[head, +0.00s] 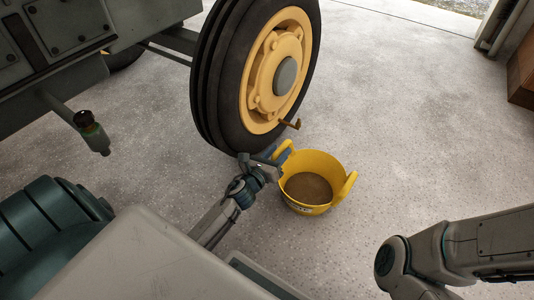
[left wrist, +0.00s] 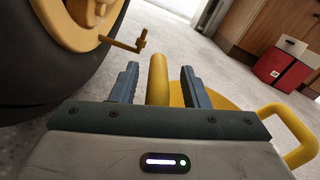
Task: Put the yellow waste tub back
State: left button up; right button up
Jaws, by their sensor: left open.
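The yellow waste tub (head: 322,168) stands upright on the concrete floor, beside the tractor's front wheel. It has two raised loop handles and something brown in its bottom. My left gripper (head: 272,159) is at the tub's left handle. In the left wrist view the open fingers of my left gripper (left wrist: 157,70) stand one on each side of the yellow handle (left wrist: 157,84), with gaps between fingers and handle. The tub's other handle (left wrist: 296,135) shows at the right there. My right arm comes in at the lower right of the head view, but its gripper is out of sight.
The tractor wheel (head: 222,85) with its yellow hub (head: 262,95) stands close behind and left of the tub. A small brass-coloured crank-shaped part (head: 290,124) sticks out from the wheel towards the tub. A red box (left wrist: 277,68) stands by wooden cabinets. Floor right of the tub is clear.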

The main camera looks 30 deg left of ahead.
pick_arm(q)
jog(key=s+b, duration=0.4)
jog(key=s, duration=0.7)
jog(key=shift+a+b, duration=0.2)
jog(key=shift+b, duration=0.1)
